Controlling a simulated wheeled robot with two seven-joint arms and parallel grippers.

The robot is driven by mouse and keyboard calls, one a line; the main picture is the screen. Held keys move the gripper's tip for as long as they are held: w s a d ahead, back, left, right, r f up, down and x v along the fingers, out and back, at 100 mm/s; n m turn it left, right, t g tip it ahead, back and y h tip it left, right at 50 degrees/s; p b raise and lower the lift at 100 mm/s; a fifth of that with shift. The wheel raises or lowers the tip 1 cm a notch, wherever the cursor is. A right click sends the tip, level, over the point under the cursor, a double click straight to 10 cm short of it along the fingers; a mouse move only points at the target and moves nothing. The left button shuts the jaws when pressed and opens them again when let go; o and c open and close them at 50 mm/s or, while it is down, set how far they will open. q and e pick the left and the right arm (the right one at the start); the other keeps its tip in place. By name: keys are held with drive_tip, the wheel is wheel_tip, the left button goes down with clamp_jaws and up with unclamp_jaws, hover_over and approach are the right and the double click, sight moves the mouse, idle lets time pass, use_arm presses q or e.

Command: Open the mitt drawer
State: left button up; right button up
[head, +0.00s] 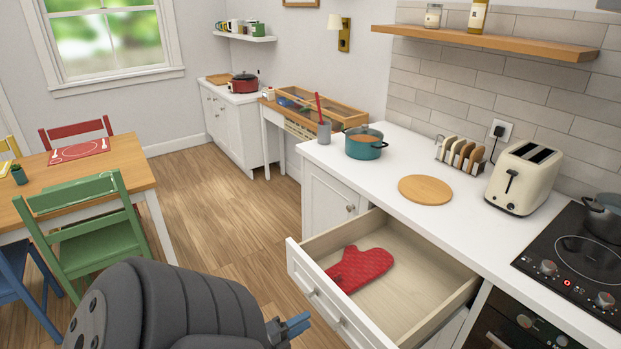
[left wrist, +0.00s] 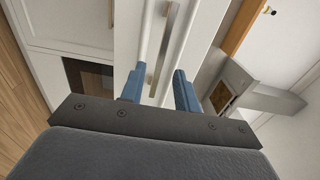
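The mitt drawer (head: 310,274) in the white counter is pulled well out. A red oven mitt (head: 360,268) lies flat on its pale wooden bottom. A metal bar handle (head: 324,305) is on the drawer's white front. My left gripper (head: 298,324) has blue fingers and is just in front of the drawer front, near the handle. In the left wrist view my left gripper (left wrist: 159,87) is open, with a gap between its fingers. A metal bar handle (left wrist: 164,45) shows in line with that gap, apart from both fingers. My right gripper is not in view.
The white counter (head: 462,221) holds a teal pot (head: 364,143), a round wooden board (head: 425,190), a toast rack (head: 460,156) and a cream toaster (head: 523,178). A black hob (head: 575,262) is at right. A green chair (head: 92,230) stands at left; the wooden floor (head: 235,200) between is clear.

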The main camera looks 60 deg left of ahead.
use_arm(q)
drive_tip(key=shift+s, duration=0.8)
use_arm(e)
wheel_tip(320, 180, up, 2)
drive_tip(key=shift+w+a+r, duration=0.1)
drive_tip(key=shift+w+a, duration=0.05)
